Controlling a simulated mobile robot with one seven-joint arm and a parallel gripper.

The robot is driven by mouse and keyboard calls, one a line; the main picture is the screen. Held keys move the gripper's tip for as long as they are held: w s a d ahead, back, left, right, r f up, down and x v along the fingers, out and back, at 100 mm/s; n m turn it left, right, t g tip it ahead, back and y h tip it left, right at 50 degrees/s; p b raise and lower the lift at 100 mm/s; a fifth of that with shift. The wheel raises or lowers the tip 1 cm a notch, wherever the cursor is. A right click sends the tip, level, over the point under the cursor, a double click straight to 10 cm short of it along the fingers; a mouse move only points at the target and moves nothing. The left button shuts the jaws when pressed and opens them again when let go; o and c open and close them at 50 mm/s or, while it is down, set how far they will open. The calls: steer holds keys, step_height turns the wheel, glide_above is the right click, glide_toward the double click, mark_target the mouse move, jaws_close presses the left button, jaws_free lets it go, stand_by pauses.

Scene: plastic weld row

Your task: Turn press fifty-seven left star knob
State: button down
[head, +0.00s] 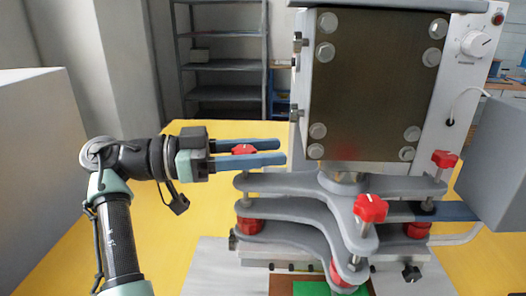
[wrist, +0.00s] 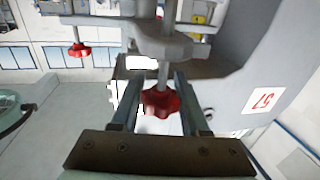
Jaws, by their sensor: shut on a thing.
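The press's left star knob (head: 243,149) is red and sits on a vertical threaded post at the left end of the upper grey plate. My gripper (head: 281,151) reaches in level from the left, its two long blue-grey fingers on either side of this knob. The knob is partly hidden by the near finger. The wrist view shows the same red knob (wrist: 161,102) between the fingers, with its post running up to a grey arm. My gripper is shut on it.
Two other red star knobs, front (head: 370,208) and right (head: 445,159), stand on the plate. Lower red collars (head: 249,226) sit between the grey plates (head: 300,181). A dark panel (head: 375,85) rises behind. A grey shelf (head: 224,65) stands at the back; yellow floor lies open left.

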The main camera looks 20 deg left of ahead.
steer(key=shift+c, duration=2.1)
jaws_free()
steer(key=v, duration=1.3)
